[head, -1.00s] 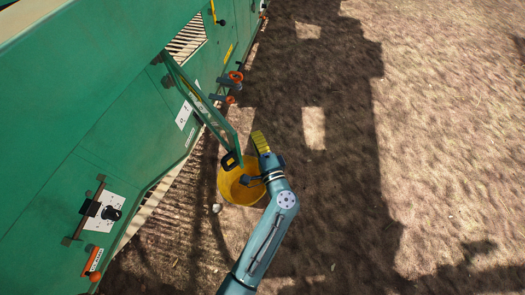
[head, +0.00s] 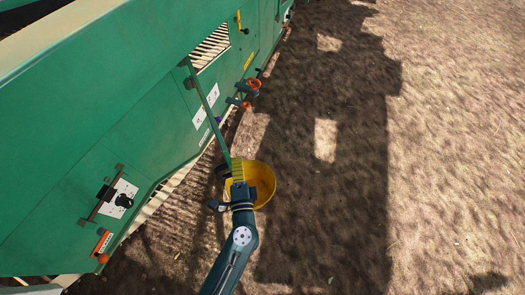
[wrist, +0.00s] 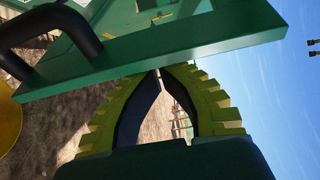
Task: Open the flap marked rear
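The green flap (head: 212,112) stands swung out from the green machine's side and shows nearly edge-on in the head view. I cannot read any marking on it. A black handle (head: 222,172) sits at its free end. In the wrist view the flap (wrist: 190,48) crosses the picture as a green slab, with the black handle (wrist: 45,30) at upper left. My gripper (head: 238,164) is at the flap's free end. In the wrist view its yellow-green fingers (wrist: 162,70) come together at the flap's edge, with nothing seen between them; I cannot tell whether they touch the flap.
A yellow bucket (head: 264,182) stands on the ground right beside the gripper and flap end. The machine's side (head: 150,125) carries orange-handled fittings (head: 253,84), a black latch (head: 122,200) and an orange lever (head: 102,244). The ground to the right is clear.

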